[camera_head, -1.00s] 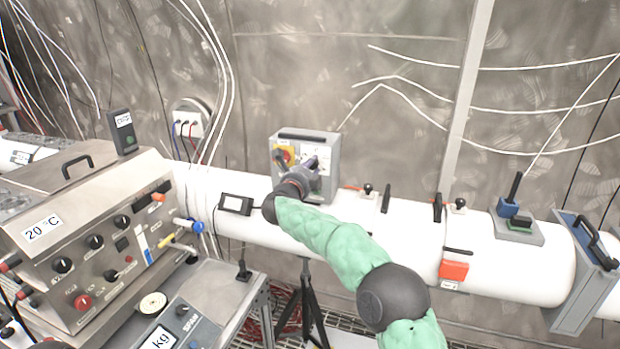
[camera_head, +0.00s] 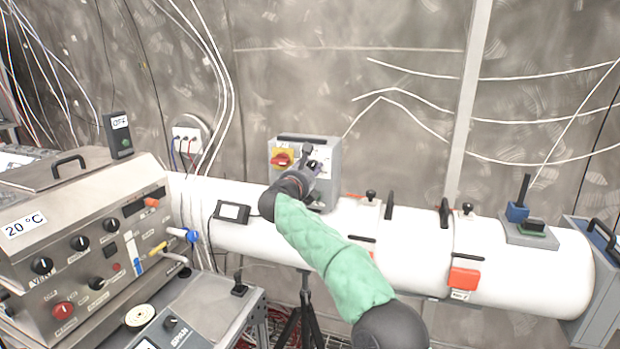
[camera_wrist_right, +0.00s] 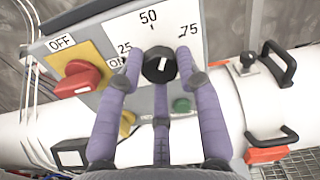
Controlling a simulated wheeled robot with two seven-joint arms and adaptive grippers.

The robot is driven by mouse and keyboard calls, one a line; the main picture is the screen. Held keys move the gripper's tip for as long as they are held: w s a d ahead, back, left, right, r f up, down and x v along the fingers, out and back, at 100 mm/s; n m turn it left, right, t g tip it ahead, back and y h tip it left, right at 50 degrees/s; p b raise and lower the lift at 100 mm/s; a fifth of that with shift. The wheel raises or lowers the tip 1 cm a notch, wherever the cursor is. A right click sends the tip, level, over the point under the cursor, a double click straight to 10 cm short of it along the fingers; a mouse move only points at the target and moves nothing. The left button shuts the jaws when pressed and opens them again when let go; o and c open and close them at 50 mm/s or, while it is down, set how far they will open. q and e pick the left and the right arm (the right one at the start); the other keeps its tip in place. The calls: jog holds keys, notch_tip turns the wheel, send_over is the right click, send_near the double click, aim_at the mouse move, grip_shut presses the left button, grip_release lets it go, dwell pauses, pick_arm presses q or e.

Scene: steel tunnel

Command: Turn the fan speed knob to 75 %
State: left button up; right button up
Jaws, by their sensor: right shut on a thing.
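The fan speed knob (camera_wrist_right: 158,65) is a round black knob with a white mark, on a white dial labelled 25, 50 and 75. In the right wrist view its mark points up, roughly toward 50. My right gripper (camera_wrist_right: 160,70) has purple fingers around the knob and is shut on it. In the head view my right gripper (camera_head: 308,165) is at the grey control box (camera_head: 332,180) and mostly hides the knob. My left gripper is in neither current view.
A red switch handle (camera_wrist_right: 78,78) on a yellow plate is close left of the knob. A green button (camera_wrist_right: 181,105) and a yellow part (camera_wrist_right: 126,122) sit below. The white pipe (camera_head: 400,245) runs beneath, with handles and clamps to the right.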

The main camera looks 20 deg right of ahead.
jog(key=shift+f+m+b, duration=0.15)
jog(key=shift+m+b, duration=2)
jog(key=shift+m, duration=1.55)
jog(key=o, duration=1.1)
jog(key=shift+o, duration=0.2)
jog(key=shift+s+a, duration=0.1)
jog(key=shift+a, duration=0.05)
jog(key=v, duration=1.1)
jog(key=shift+s+a, duration=0.2)
jog(key=shift+s, duration=0.05)
